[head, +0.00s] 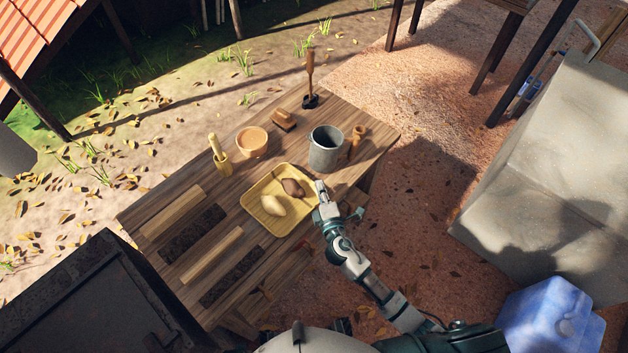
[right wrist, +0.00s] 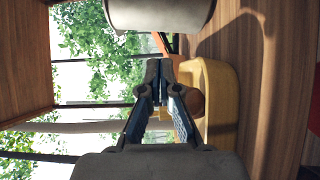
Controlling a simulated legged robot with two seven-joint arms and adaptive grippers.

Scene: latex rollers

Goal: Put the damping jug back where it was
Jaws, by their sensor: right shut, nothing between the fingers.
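The damping jug seems to be the grey round vessel (head: 326,149) standing upright at the back right of the wooden table (head: 160,195). My right gripper (head: 321,190) is shut and empty, in front of the grey vessel and by the right edge of the yellow tray (head: 249,203). In the right wrist view, the closed fingers (right wrist: 160,72) point between the grey vessel (right wrist: 160,12) and the yellow tray (right wrist: 222,105), with a gap to the vessel. My left gripper is not in view.
The tray holds a cream lump (head: 273,206) and a brown lump (head: 292,187). A small wooden piece (head: 357,136) stands right of the grey vessel.

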